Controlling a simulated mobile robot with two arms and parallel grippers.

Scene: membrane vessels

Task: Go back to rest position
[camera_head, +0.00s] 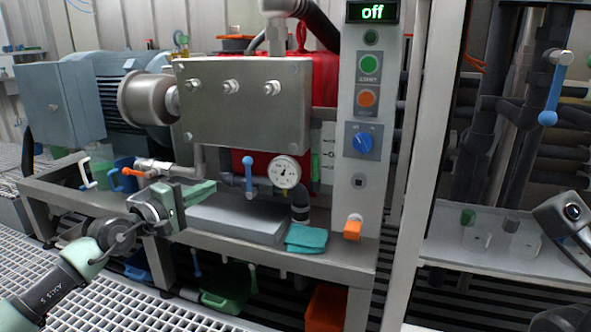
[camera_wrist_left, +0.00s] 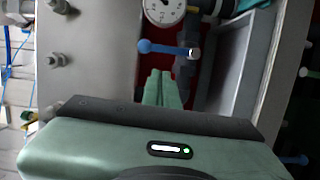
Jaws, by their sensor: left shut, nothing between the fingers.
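My left gripper (camera_head: 208,190) comes in from the lower left in the head view. It is in front of the lower left part of the machine, beside the grey ledge, pointing to the right. Its green fingers (camera_wrist_left: 162,88) are shut together with nothing between them in the left wrist view. Beyond them in that view are a blue-handled valve lever (camera_wrist_left: 160,47) and a round pressure gauge (camera_wrist_left: 164,10). My right gripper's fingers do not show in either view.
The machine has a metal cover plate (camera_head: 245,100), a gauge (camera_head: 284,172), a blue lever (camera_head: 249,175) and an orange-handled valve (camera_head: 132,172). A control panel (camera_head: 368,120) reads "off". A teal cloth (camera_head: 306,238) lies on the ledge. Grating floor (camera_head: 130,308) is at the lower left.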

